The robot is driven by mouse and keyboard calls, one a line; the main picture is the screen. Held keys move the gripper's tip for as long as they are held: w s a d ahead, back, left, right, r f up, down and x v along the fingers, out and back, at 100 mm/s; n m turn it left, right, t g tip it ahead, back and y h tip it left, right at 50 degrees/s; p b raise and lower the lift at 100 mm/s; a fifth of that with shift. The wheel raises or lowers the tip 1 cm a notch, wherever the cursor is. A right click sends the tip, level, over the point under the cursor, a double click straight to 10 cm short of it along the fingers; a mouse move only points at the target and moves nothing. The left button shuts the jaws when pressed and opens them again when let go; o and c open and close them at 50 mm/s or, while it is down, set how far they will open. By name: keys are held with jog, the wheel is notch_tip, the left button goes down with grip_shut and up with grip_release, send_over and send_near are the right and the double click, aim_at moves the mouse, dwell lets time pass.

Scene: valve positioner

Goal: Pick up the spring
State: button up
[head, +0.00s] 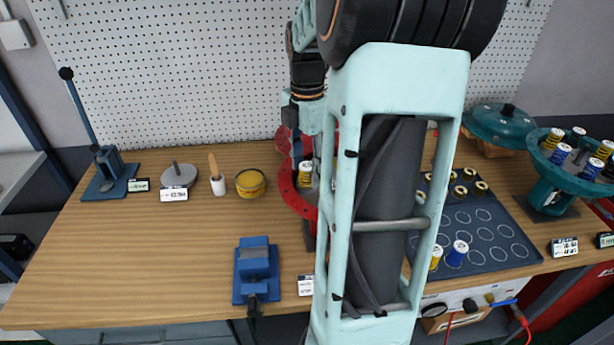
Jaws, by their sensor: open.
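Several springs, yellow or blue with white ends, are in view. One yellow spring (305,174) stands inside the red ring-shaped housing (285,185) at the middle of the bench, partly hidden by my arm. A yellow spring (436,258) and a blue spring (457,254) stand at the front left of the dark mat (500,250). More springs (561,153) stand in the teal bowl-shaped holder (540,160) at the right. My gripper (297,152) points down just above the spring in the red housing. It is open, its fingers small and partly hidden.
A blue vise (256,270) sits front centre. A yellow tin (250,183), a brush in a white pot (217,180), a grey weight disc (178,174) and a lever press (108,170) stand at the back left. The left front of the bench is clear.

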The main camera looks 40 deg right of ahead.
jog(key=shift+f, duration=0.25)
jog(key=shift+c, duration=0.6)
jog(key=c, duration=1)
grip_shut()
jog(key=shift+r, duration=0.2)
